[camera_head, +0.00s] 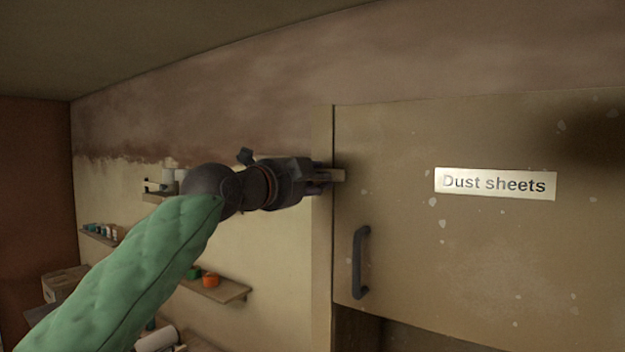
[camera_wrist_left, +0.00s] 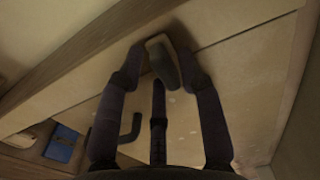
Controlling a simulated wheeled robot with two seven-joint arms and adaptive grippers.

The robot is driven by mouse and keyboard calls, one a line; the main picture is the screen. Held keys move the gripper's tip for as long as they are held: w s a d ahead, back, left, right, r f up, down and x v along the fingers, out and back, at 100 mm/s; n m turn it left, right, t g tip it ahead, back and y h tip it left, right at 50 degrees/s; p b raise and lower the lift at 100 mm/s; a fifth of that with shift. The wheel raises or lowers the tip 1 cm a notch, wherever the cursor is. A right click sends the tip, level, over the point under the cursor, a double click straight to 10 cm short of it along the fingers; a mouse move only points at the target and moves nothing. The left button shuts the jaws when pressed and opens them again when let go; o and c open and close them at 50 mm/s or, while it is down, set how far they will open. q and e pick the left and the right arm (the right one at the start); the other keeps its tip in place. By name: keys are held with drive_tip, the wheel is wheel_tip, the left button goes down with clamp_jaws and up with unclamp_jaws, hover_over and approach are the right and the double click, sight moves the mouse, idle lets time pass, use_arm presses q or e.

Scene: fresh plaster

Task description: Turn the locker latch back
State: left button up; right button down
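The locker latch (camera_head: 338,175) is a small pale bar at the left edge of the locker door (camera_head: 400,130), and it points sideways in the head view. In the left wrist view the latch (camera_wrist_left: 164,62) shows as a rounded grey-tan piece between the fingertips. My left gripper (camera_head: 322,176) is at the latch, with dark fingers close against both sides of it; it also shows in the left wrist view (camera_wrist_left: 163,66). The fingers look shut on the latch. The latch's pivot is mostly hidden. My right gripper is in neither view.
The door carries a label (camera_head: 495,184) reading "Dust sheets" and a dark handle (camera_head: 360,262) below the latch. At the left, wall shelves (camera_head: 215,288) hold small pots, and a cardboard box (camera_head: 63,283) stands lower. An open space shows under the door.

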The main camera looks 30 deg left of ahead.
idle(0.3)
use_arm(q)
drive_tip(key=s, duration=1.2)
drive_tip(key=shift+a, duration=0.45)
drive_tip(key=shift+w, duration=0.1)
